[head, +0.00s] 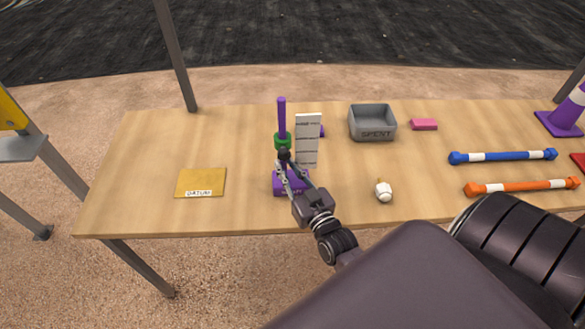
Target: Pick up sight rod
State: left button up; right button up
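The sight rod, which I take to be the upright purple rod (281,114) with a green collar (282,141), stands left of centre on the table in the head view. A purple base block (291,188) sits below it, partly covered by my gripper. My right gripper (285,156) comes in from the lower right. Its fingertips come together on the rod just under the green collar and look shut on it. The fingers hide the rod's lower part, so I cannot tell whether it touches the base. My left gripper is not in view.
A white marked plate (308,139) stands close behind the gripper. A grey "SPENT" tray (372,123), pink block (424,124), white ball-like item (383,191), blue bar (502,156), orange bar (522,187) and purple cone (566,115) lie to the right. A yellow "DATUM" plate (201,182) lies left.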

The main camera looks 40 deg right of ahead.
jog(key=shift+c, duration=0.7)
grip_shut()
jog(key=shift+r, duration=0.15)
